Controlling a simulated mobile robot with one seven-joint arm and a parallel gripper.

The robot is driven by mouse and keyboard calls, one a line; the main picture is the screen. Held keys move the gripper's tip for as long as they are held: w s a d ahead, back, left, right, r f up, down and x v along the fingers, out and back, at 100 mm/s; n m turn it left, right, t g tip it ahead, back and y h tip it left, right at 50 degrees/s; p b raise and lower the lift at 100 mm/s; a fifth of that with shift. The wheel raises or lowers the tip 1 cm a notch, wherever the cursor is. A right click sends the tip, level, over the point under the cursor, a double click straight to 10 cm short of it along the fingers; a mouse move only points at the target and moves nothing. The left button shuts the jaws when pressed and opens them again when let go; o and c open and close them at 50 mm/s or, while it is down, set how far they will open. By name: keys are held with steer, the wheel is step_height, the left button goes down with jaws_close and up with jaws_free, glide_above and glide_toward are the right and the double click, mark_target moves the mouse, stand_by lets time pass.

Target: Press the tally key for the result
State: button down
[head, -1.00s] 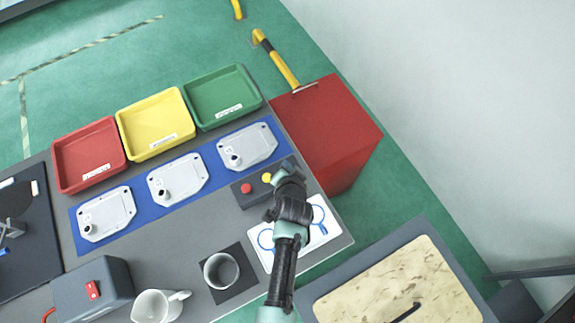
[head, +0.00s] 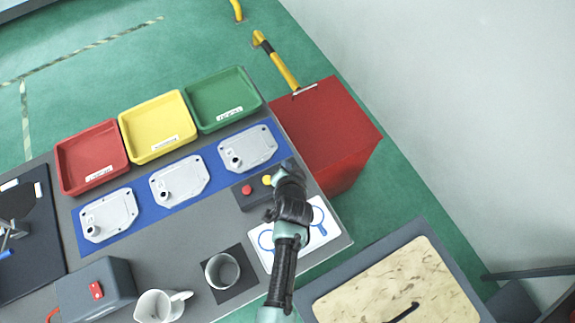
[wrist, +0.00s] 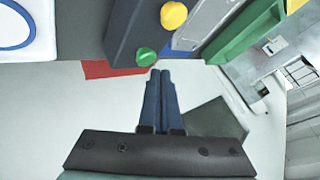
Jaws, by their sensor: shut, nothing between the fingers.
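The tally box (head: 252,199) is a dark block at the right of the table, with a red key (head: 246,190) and a yellow key (head: 267,180) in the head view. My gripper covers its right end there. In the wrist view the box (wrist: 128,28) shows the yellow key (wrist: 173,14) and a green key (wrist: 146,56). My gripper (wrist: 160,72) is shut and empty, its fingertips close by the green key. I cannot tell whether they touch it. Three light grey castings (head: 109,216) (head: 180,181) (head: 248,149) lie in a row on a blue mat (head: 154,208).
Red (head: 92,157), yellow (head: 157,126) and green (head: 222,100) labelled trays line the table's back. A red bin (head: 330,135) stands beyond the right edge. A mug (head: 222,271), a jug (head: 157,306) and a dark grey case (head: 95,292) are at the front.

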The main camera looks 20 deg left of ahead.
steer(key=shift+r, duration=0.1)
step_height(320, 180, up, 5)
steer(key=p, duration=0.4)
steer(key=shift+p, duration=0.3)
stand_by(0.8)
